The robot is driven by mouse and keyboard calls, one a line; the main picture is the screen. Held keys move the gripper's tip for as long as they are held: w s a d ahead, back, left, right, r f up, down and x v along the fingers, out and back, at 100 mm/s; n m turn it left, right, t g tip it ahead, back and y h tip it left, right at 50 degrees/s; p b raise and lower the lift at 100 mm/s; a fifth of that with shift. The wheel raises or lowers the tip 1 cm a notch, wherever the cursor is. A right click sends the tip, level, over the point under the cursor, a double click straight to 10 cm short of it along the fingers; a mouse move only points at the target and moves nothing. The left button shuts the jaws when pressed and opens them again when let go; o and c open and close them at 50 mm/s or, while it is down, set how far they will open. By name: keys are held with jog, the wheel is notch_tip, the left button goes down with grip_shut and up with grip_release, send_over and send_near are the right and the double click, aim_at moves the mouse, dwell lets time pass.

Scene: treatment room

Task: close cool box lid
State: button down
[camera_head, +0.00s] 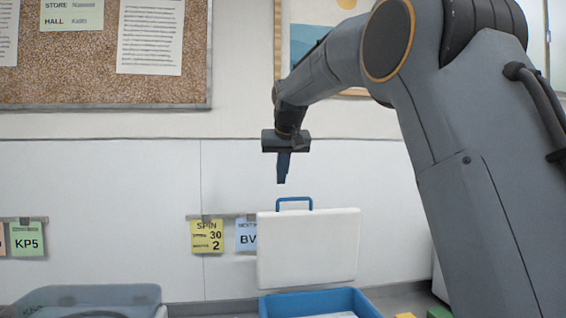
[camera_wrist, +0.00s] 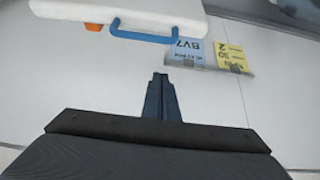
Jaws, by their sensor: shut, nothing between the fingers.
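The cool box (camera_head: 322,303) is blue, at the bottom of the head view, with only its upper part in frame. Its white lid (camera_head: 308,248) stands open, nearly upright at the back of the box, with a blue handle (camera_head: 295,201) on its top edge. My gripper (camera_head: 282,182) is shut and empty, pointing down, and appears a little above the handle in the head view. In the wrist view my gripper (camera_wrist: 160,78) is apart from the lid (camera_wrist: 130,14) and its blue handle (camera_wrist: 142,34), which lie towards the top of that picture.
A translucent bluish tub (camera_head: 90,297) stands at the lower left. Yellow (camera_head: 207,236) and blue (camera_head: 246,236) notes hang from a rail on the wall behind the lid. A green card (camera_head: 28,240) hangs further left. The wall between is bare.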

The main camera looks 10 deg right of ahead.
jog(key=f, duration=0.1)
jog(key=f+p, duration=0.2)
jog(key=shift+s+f, duration=0.15)
jog(key=shift+s, duration=0.15)
jog(key=shift+s+f, duration=0.3)
jog(key=shift+s, duration=0.3)
jog(key=shift+f, duration=0.1)
jog(key=shift+s, duration=0.1)
